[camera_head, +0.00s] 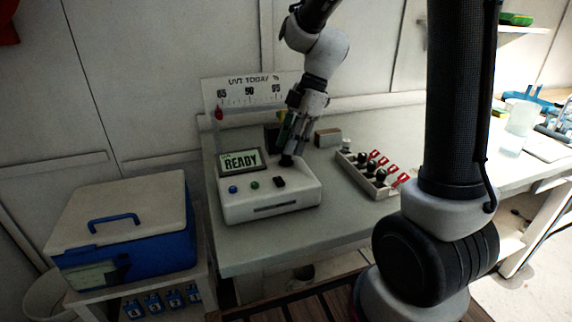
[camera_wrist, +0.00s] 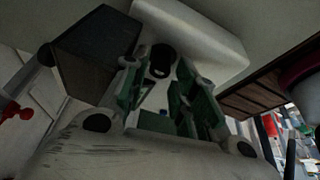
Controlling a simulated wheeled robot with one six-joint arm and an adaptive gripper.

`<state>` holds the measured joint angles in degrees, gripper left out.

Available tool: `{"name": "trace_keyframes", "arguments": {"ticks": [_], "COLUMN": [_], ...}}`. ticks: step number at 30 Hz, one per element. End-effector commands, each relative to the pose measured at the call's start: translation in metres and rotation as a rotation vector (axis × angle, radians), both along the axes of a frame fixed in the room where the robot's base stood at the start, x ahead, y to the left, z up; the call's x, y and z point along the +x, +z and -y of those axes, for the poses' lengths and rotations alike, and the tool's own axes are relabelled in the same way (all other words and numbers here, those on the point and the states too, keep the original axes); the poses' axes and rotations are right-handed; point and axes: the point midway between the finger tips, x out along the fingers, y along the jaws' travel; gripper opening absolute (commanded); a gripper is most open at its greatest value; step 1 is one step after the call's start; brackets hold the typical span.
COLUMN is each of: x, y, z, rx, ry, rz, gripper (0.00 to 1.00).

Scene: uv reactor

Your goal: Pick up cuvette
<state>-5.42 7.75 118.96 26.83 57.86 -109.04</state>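A black-capped cuvette (camera_head: 286,160) stands in the top of the white UV reactor (camera_head: 265,203), whose screen reads READY. My gripper (camera_head: 287,151) points down right above it. In the wrist view, the black cap (camera_wrist: 161,60) sits between the tips of my two green-padded fingers (camera_wrist: 162,72). The fingers look spread, one on each side of the cap; any contact is hard to make out. The cuvette's lower part is hidden in the reactor.
A white rack (camera_head: 374,187) with several black-capped cuvettes and red tags lies right of the reactor. A blue cooler box (camera_head: 125,225) is at left. The bench front is clear.

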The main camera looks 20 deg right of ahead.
Motion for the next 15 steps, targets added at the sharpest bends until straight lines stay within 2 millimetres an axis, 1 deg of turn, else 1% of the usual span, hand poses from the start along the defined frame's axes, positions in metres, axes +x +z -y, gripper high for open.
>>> {"name": "trace_keyframes", "arguments": {"ticks": [1,4,7,12,13,15], "x": [-0.001,-0.002,-0.002,-0.001,-0.002,-0.002], "y": [-0.007,-0.018,-0.022,-0.022,-0.022,-0.022], "z": [-0.004,-0.008,-0.010,-0.009,-0.009,-0.009], "rx": [0.000,0.000,0.000,0.000,0.000,0.000], "ry": [0.002,0.000,0.000,0.000,0.000,0.000], "rz": [-0.001,-0.002,0.000,0.001,0.001,0.001], "gripper": [0.28,0.28,0.28,0.28,0.26,0.14]}}
